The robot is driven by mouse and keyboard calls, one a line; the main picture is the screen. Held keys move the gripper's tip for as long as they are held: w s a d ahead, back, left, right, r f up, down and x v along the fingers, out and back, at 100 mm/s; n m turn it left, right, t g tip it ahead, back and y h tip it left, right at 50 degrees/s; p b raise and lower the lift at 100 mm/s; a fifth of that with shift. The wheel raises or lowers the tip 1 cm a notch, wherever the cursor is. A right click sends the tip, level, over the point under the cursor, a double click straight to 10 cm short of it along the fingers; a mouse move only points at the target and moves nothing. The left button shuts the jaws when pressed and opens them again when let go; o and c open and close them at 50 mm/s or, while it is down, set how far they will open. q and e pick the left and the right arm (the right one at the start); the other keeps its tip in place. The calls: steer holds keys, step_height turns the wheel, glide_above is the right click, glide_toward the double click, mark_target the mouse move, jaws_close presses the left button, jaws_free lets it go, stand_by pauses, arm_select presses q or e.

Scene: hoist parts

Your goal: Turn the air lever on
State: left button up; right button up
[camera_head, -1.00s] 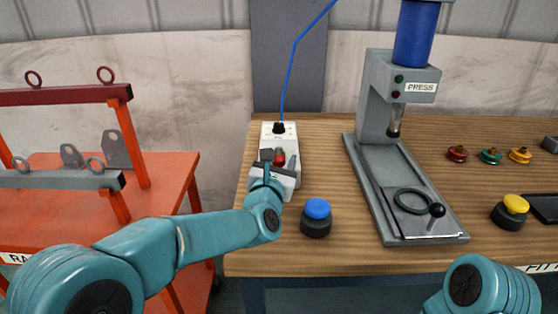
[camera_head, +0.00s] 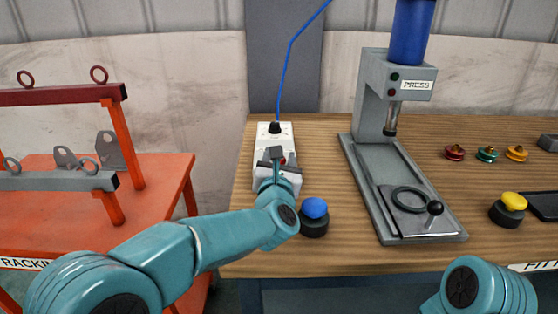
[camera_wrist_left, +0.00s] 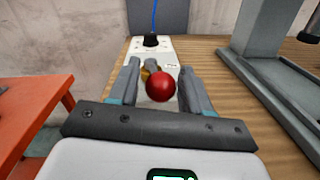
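The air lever shows as a red ball knob (camera_wrist_left: 161,87) with a brass-coloured piece behind it, on a white air box (camera_head: 284,130) on the bench. A blue hose rises from a black fitting on the box. My left gripper (camera_wrist_left: 160,76) is open, with one finger on each side of the red knob in the left wrist view. I cannot tell whether either finger touches it. In the head view my left gripper (camera_head: 276,158) is over the box and hides most of the knob and the lever's base. My right gripper is out of view.
A blue push button (camera_head: 314,208) stands close to the right of my left wrist. A press (camera_head: 380,150) stands farther right, with a yellow button (camera_head: 513,202) beyond it. An orange racking table (camera_head: 165,180) with a frame is at the left.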

arm_select(q)
steer(key=shift+s, duration=0.1)
steer(key=shift+s+f, duration=0.1)
steer(key=shift+s, duration=0.2)
steer(key=s, duration=0.5)
steer(key=s+b, duration=0.1)
steer(key=s, duration=0.4)
steer(key=s+a+b, duration=0.1)
steer(key=s, duration=0.4)
steer(key=shift+s, duration=0.25)
